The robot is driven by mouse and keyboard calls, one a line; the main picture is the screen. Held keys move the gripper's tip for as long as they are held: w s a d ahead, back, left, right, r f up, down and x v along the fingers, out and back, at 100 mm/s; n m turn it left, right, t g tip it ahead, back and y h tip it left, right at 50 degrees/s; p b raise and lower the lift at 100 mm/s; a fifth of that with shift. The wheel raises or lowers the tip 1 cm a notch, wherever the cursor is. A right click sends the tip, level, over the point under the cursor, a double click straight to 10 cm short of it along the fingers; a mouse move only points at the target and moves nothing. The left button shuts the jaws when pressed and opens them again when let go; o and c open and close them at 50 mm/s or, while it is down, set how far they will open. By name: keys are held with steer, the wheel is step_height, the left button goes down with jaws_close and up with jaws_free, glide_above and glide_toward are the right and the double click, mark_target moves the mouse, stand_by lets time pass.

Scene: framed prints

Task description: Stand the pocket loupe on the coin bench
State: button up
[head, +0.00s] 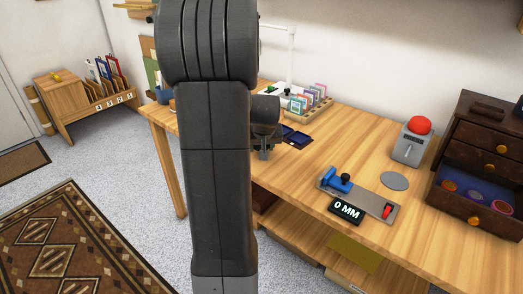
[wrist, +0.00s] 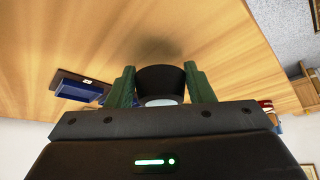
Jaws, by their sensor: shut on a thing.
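The pocket loupe, a dark, round, tapered piece with a pale lens face (wrist: 160,78), sits between the green fingers of my gripper (wrist: 159,72) in the wrist view. My gripper is shut on it. The coin bench is the light wooden table (head: 355,150), whose top also shows in the wrist view (wrist: 215,45). A soft shadow lies on the wood by the loupe; I cannot tell whether the loupe touches it. In the head view my gripper (head: 264,153) is small and over the left part of the bench, and my arm hides much of that area.
A dark blue open case (head: 297,137) lies close right of my gripper. Behind it is a rack of coloured cards (head: 308,103). A gauge with a "0 MM" display (head: 346,211), a grey disc (head: 394,181), a red-button device (head: 413,140) and a drawer cabinet (head: 480,165) stand farther right.

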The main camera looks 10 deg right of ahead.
steer(key=shift+f, duration=0.35)
steer(key=shift+f, duration=0.15)
steer(key=o, duration=1)
steer(key=shift+c, duration=0.2)
steer(key=shift+s+r, duration=0.1)
steer(key=shift+r, duration=0.35)
steer(key=p+v, duration=0.2)
steer(key=v, duration=0.9)
steer(key=shift+s, duration=0.15)
steer(key=shift+r, duration=0.15)
